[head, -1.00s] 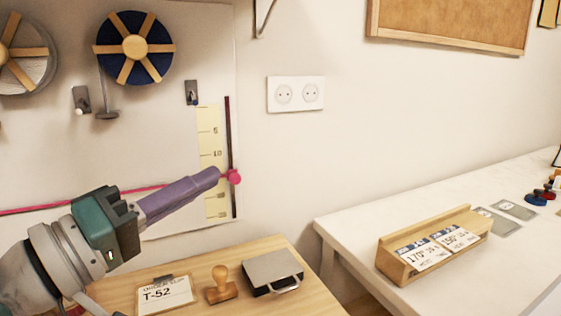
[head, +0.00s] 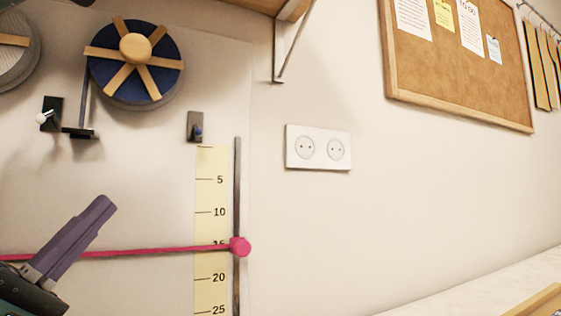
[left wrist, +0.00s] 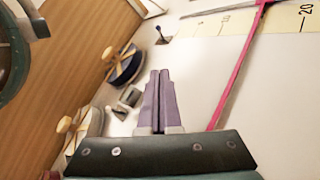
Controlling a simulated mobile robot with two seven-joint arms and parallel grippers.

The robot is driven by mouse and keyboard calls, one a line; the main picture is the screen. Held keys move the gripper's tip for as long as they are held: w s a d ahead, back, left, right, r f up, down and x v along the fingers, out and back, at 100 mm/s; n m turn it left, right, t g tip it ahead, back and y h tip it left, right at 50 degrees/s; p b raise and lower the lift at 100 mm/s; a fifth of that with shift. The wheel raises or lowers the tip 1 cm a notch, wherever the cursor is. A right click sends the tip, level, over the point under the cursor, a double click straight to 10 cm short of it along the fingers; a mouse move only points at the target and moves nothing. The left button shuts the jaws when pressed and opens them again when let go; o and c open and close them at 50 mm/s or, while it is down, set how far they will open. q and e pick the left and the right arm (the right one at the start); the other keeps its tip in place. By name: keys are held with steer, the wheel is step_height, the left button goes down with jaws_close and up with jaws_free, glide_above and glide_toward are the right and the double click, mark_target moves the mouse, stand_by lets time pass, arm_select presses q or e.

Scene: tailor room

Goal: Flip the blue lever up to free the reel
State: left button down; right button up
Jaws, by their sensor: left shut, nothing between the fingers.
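The blue lever (head: 198,131) is a small blue-tipped peg on a dark plate on the wall panel, right of the blue reel (head: 172,52). Its exact tilt is hard to tell. It also shows in the left wrist view (left wrist: 158,29), as does the blue reel (left wrist: 126,65). The reel has wooden spokes and a wooden hub. My left gripper (head: 105,204) has purple fingers, closed together and empty, below and left of the lever and apart from it. The fingers also show in the left wrist view (left wrist: 160,75). My right gripper is not in view.
A pink ribbon (head: 130,252) runs across the panel to a pink knob (head: 240,247) on a dark vertical rail beside a yellow scale (head: 211,230). A white-tipped lever (head: 43,117) sits lower left of the blue reel. A socket (head: 318,148) and corkboard (head: 455,70) are further right.

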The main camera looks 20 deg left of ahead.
mark_target(152, 156)
arm_select(q)
steer(key=shift+r, duration=0.1)
steer(key=p+x, duration=0.2)
steer(key=x, duration=0.8)
steer(key=shift+w+d+r, duration=0.1)
steer(key=shift+d+r, duration=0.05)
steer(key=shift+r, duration=0.05)
steer(key=shift+w+d+r+p, duration=0.2)
steer(key=shift+w+d, duration=0.05)
steer(key=shift+d, duration=0.25)
steer(key=shift+w+d+r+p, duration=0.15)
steer(key=shift+w+d+r, duration=0.05)
steer(key=shift+d, duration=0.3)
steer(key=shift+w+d+r, duration=0.15)
steer(key=shift+w+d, duration=0.15)
steer(key=shift+d, duration=0.2)
